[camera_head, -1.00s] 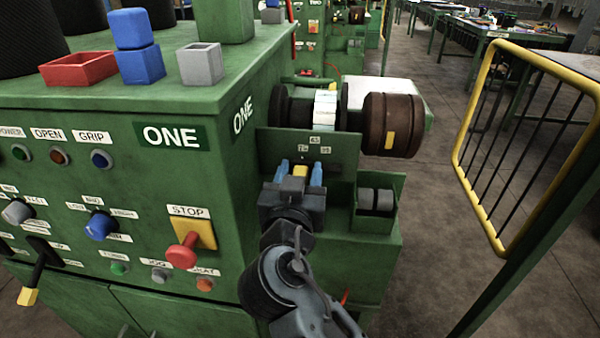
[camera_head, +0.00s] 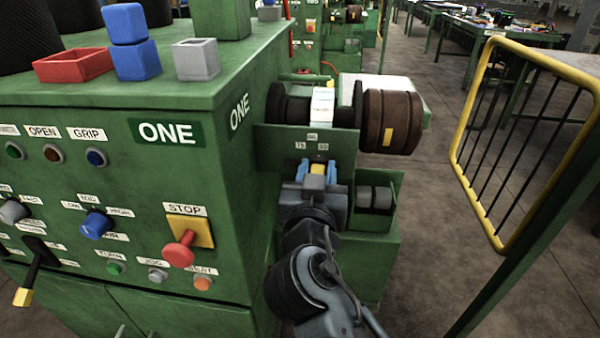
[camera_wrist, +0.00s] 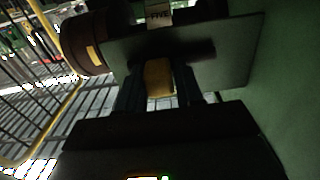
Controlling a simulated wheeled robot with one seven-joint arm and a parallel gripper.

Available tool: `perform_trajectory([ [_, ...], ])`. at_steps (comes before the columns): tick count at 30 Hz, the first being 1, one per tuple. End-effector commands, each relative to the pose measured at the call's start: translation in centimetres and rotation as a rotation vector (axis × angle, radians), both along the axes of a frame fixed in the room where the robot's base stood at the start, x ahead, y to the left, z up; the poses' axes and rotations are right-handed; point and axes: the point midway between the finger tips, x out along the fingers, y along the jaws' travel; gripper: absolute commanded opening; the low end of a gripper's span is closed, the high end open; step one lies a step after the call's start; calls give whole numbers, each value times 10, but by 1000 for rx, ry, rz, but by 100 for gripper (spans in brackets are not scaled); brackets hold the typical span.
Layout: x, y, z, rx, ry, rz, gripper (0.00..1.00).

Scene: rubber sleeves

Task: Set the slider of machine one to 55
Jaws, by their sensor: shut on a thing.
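Machine one (camera_head: 150,200) is the green cabinet with ONE on its front and side. On its right side a green plate (camera_head: 268,146) carries three small number labels; the left seems to read 75, the right perhaps 55, but they are tiny. The yellow slider (camera_head: 318,169) sits low on this plate, nearly under the right label. My gripper (camera_head: 317,173) is shut on the slider, a blue finger on each side. In the wrist view the yellow slider (camera_wrist: 158,77) shows between the dark fingers (camera_wrist: 157,88).
A roller with a white band (camera_head: 322,105) and a brown drum (camera_head: 392,120) sit above the plate. A green bin with grey rings (camera_head: 375,196) is just right of my gripper. A yellow-framed guard (camera_head: 457,165) stands farther right. The red STOP button (camera_head: 179,250) is on the front.

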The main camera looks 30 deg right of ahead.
Motion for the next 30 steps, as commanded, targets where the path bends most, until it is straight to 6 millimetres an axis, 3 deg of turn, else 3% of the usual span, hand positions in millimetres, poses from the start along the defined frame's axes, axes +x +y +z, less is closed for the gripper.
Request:
perform_trajectory([
  [11,-7,-11,0,-1,2,-8,0],
  [12,-8,-11,0,-2,3,-8,40],
  [16,-7,-10,0,-2,1,-7,52],
  [25,-8,-7,-1,-2,1,-3,53],
  [30,-24,5,-2,-1,1,0,53],
])
